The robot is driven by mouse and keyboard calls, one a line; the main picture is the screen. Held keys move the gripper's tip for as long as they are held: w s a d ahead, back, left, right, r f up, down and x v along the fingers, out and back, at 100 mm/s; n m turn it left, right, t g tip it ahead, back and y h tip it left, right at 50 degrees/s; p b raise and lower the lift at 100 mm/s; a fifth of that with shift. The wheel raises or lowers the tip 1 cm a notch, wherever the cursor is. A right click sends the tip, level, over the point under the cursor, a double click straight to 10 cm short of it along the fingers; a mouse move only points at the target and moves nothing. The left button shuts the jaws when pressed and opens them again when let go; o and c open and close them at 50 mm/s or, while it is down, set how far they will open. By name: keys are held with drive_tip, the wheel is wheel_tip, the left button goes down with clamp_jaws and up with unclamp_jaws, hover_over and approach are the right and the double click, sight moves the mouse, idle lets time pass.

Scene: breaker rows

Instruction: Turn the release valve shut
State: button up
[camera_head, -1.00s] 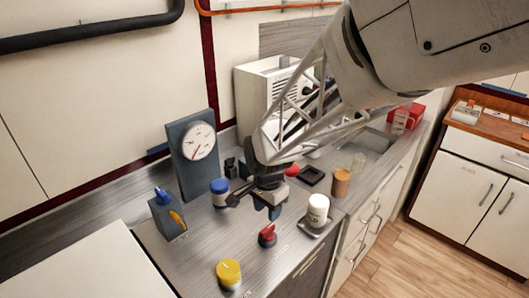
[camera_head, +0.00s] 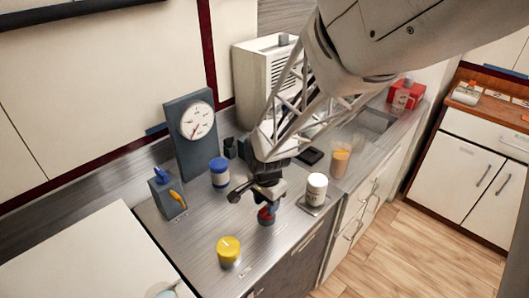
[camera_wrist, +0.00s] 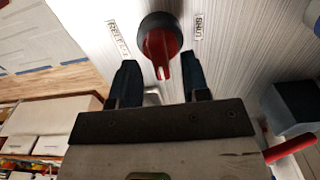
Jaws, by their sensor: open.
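The release valve (camera_head: 267,216) is a small red knob on a dark round base on the grey counter. In the wrist view the red valve (camera_wrist: 160,42) sits between two printed labels, one reading "SHUT" (camera_wrist: 198,24) on the right and one beginning "REL" (camera_wrist: 118,38) on the left. Its red handle points down toward my gripper (camera_wrist: 160,76). My gripper is open, with one dark finger on each side of the handle's end, apparently not touching it. In the head view my gripper (camera_head: 264,203) is right over the valve and partly hides it.
A gauge (camera_head: 196,120) on a grey panel stands behind. The counter's front edge is close.

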drive_tip(key=shift+f, duration=0.9)
drive_tip(key=shift+c, duration=0.3)
clamp_jaws()
